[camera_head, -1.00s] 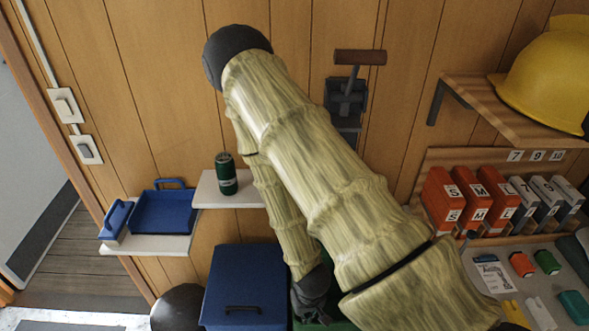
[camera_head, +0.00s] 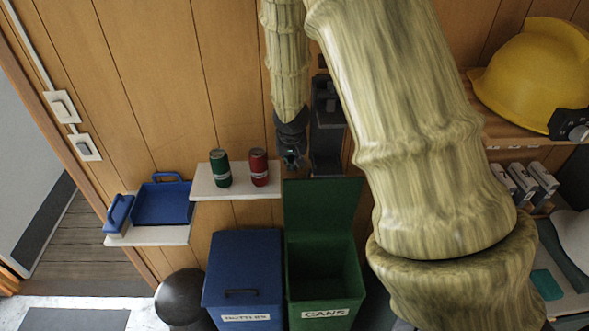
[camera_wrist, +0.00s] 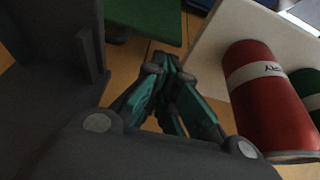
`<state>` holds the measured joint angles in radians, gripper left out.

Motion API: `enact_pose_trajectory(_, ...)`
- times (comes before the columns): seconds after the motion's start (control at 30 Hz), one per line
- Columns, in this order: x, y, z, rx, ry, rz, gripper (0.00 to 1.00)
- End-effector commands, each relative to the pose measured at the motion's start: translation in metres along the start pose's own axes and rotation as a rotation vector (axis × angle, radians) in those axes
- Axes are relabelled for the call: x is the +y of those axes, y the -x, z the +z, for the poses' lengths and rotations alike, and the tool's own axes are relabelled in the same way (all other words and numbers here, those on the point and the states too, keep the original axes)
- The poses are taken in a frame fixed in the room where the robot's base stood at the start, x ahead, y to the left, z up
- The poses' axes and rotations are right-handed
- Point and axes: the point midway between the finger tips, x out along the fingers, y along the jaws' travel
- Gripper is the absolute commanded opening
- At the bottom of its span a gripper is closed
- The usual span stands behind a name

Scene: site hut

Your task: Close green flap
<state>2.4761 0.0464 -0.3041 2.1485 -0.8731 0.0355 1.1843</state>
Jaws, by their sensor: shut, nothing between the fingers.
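The green bin (camera_head: 325,277), labelled CANS, stands on the floor against the wall. Its green flap (camera_head: 322,206) stands up open at the back, showing the dark inside. In the wrist view a green panel, likely the flap (camera_wrist: 146,18), shows at the top edge. My gripper (camera_head: 291,164) points down, shut and empty, above and behind the flap, close to the wall. It also shows in the wrist view (camera_wrist: 168,62), with the red can (camera_wrist: 262,95) just to its right. I cannot tell whether the gripper touches anything.
A white shelf (camera_head: 240,190) left of the gripper holds a green can (camera_head: 220,168) and a red can (camera_head: 259,167). The blue BOTTLES bin (camera_head: 243,272) stands shut beside the green one. A dark wall device (camera_head: 327,120) is just right of the gripper. A blue tray (camera_head: 163,205) sits further left.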

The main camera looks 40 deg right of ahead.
Motion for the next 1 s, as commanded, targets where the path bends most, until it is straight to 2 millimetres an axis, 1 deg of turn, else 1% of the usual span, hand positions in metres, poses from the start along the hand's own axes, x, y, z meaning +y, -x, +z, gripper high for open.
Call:
enact_pose_trajectory(0.03, -0.004, 0.005, -0.006, 0.007, -0.002, -0.005, 0.0)
enact_pose_trajectory(0.1, -0.009, 0.009, -0.01, 0.011, -0.004, -0.01, 0.0)
enact_pose_trajectory(0.17, -0.01, 0.008, -0.011, 0.012, -0.004, -0.011, 0.0)
enact_pose_trajectory(0.27, -0.011, 0.002, -0.011, 0.012, -0.002, -0.011, 0.0)
enact_pose_trajectory(0.8, -0.011, -0.069, -0.011, 0.011, -0.004, -0.01, 0.0)
enact_pose_trajectory(1.0, -0.011, -0.085, -0.012, 0.012, -0.004, -0.01, 0.0)
